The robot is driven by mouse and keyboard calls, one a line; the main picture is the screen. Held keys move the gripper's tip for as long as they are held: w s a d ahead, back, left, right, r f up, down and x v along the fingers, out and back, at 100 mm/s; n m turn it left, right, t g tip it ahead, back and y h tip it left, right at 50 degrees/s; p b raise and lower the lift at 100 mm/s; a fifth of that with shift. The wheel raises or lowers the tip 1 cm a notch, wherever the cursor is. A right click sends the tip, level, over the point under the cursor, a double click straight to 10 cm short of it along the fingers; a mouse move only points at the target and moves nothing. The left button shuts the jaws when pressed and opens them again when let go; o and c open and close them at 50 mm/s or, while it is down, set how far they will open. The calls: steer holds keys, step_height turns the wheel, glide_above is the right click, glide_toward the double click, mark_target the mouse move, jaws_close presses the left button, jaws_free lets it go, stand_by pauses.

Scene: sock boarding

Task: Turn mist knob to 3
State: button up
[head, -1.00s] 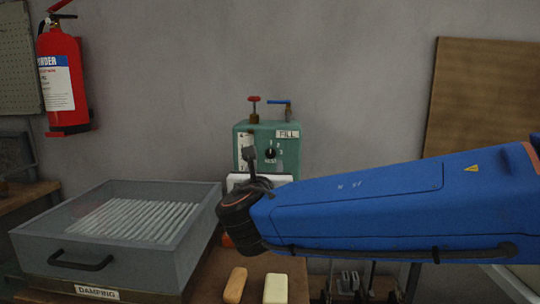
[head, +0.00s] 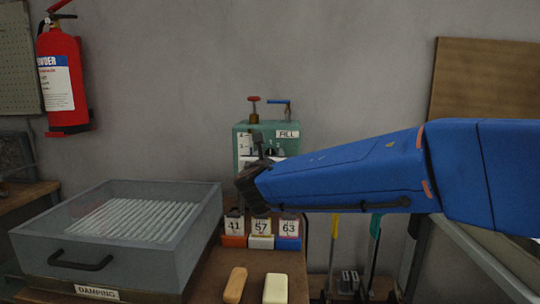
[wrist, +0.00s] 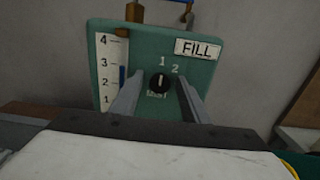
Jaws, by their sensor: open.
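The mist knob (wrist: 159,83) is a small black dial with a pale pointer line that looks roughly upward, close to the printed 1. It sits on the green panel (wrist: 205,57), below the FILL label; marks 1 and 2 show, and no 3 shows on the dial. Lettering under the knob is partly legible. My gripper (wrist: 160,76) is open in the wrist view, one grey finger on each side of the knob; I cannot tell whether they touch it. In the head view my gripper (head: 259,141) is at the panel's front and partly covers it.
A level scale (wrist: 105,70) is left of the knob. Red (head: 254,99) and blue (head: 279,102) valve handles top the box. Numbered blocks (head: 261,242), a grey damping tray (head: 130,264) and two bars are nearby.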

steer(key=c, duration=1)
steer(key=shift+m, duration=0.3)
steer(key=m, duration=0.3)
steer(key=shift+d+m, duration=0.1)
steer(key=shift+m, duration=0.2)
steer(key=m, duration=0.4)
steer(key=shift+m, duration=0.3)
steer(key=shift+d+f+m, duration=0.1)
steer(key=shift+f+m, duration=0.05)
steer(key=shift+m, duration=2.1)
steer(key=shift+f+m, duration=0.1)
steer(key=shift+m, duration=2.15)
